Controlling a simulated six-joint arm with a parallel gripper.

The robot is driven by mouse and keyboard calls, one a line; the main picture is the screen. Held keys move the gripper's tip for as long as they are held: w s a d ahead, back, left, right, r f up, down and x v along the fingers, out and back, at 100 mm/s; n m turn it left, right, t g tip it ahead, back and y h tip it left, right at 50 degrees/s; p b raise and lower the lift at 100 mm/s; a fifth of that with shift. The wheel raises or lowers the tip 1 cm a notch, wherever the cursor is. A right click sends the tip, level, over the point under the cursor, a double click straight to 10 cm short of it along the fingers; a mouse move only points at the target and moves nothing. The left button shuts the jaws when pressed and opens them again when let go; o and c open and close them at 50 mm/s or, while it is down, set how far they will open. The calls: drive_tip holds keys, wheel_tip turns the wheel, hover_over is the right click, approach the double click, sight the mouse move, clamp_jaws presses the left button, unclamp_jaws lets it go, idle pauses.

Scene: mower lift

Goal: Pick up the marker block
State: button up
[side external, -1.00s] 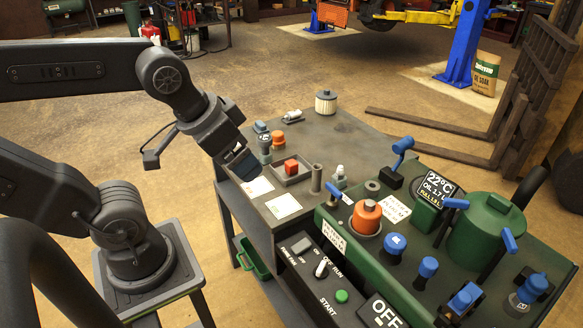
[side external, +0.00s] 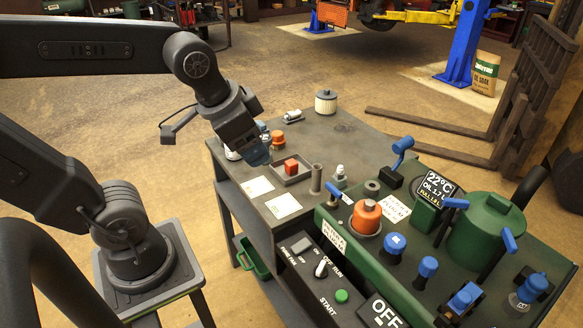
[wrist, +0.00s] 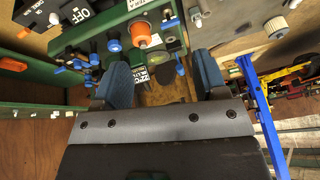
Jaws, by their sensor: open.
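A red block (side external: 291,166), which I take to be the marker block, sits in a shallow grey tray (side external: 303,177) on the dark bench top. My gripper (side external: 257,156) is in the air just left of the tray in the side external view, apart from the block. In the wrist view, its two blue fingers (wrist: 163,76) are spread with nothing held between them. I cannot make out the red block in the wrist view. My gripper partly hides small items at the bench's left edge.
An orange fitting (side external: 277,138) stands behind the tray, and a grey post (side external: 315,178) stands to its right. A white canister (side external: 326,102) is at the back. The green panel (side external: 400,275) with an orange knob (side external: 367,213) and blue-capped parts lies to the right.

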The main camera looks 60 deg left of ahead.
drive_tip(key=w+a+f+m+g+y, duration=0.1)
drive_tip(key=w+a+m+g+y, duration=0.1)
drive_tip(key=w+a+m, duration=0.5)
drive_tip(key=m+g+y, duration=0.2)
drive_tip(key=m+g, duration=0.1)
drive_tip(key=m, duration=0.6)
hover_over(292, 162)
drive_tip(key=d, duration=0.5)
wheel_tip(292, 162, down, 14)
drive_tip(key=f, duration=0.1)
drive_tip(key=x, duration=0.8)
drive_tip(key=shift+s+a, duration=0.1)
drive_tip(key=shift+s, duration=0.1)
drive_tip(key=shift+d+x, duration=0.2)
drive_tip(key=shift+x, duration=2.7)
drive_tip(key=shift+f, duration=0.1)
drive_tip(key=shift+c, duration=0.3)
drive_tip(key=c, duration=1)
drive_tip(key=shift+o, duration=0.2)
